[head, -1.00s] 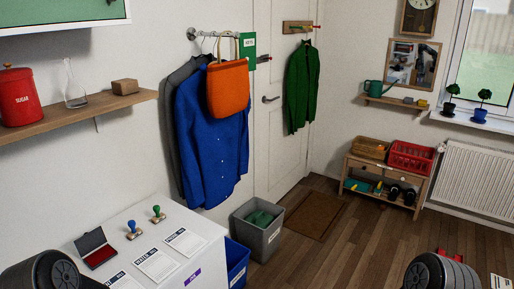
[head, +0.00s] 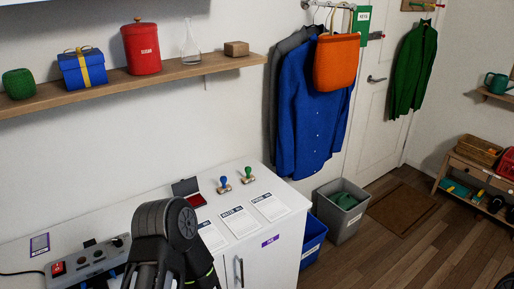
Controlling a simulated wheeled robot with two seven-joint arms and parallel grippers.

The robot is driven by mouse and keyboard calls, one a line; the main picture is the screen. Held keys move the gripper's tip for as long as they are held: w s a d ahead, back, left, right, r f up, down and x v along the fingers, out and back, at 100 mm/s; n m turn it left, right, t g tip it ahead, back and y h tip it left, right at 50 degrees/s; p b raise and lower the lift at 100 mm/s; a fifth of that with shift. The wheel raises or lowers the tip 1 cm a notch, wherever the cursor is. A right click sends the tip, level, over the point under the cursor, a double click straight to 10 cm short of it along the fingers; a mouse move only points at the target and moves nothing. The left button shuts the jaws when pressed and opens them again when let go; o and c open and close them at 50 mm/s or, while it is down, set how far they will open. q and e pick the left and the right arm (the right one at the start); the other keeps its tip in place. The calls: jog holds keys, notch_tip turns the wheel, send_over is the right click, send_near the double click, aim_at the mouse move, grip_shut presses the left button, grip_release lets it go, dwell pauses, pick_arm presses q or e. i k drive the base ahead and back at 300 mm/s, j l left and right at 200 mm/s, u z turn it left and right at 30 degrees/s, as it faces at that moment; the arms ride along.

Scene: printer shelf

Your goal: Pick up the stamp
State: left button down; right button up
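Two stamps stand upright on the white cabinet top: one with a blue handle (head: 223,183) and one with a green handle (head: 248,174), to its right and a little farther back. An open ink pad (head: 196,200) with a red pad and dark lid lies just left of the blue stamp. Part of my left arm rises at the bottom centre-left, in front of the cabinet top, and hides some of it. Neither of my grippers can be seen, and nothing touches the stamps.
Printed sheets (head: 239,222) lie in front of the stamps. A device with a red switch (head: 60,267) is at the lower left. A wall shelf (head: 117,90) above holds a red sugar tin (head: 141,48) and other items. A grey bin (head: 343,220) stands right of the cabinet.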

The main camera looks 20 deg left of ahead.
aim_at(226, 188)
jog(key=u, duration=1.15)
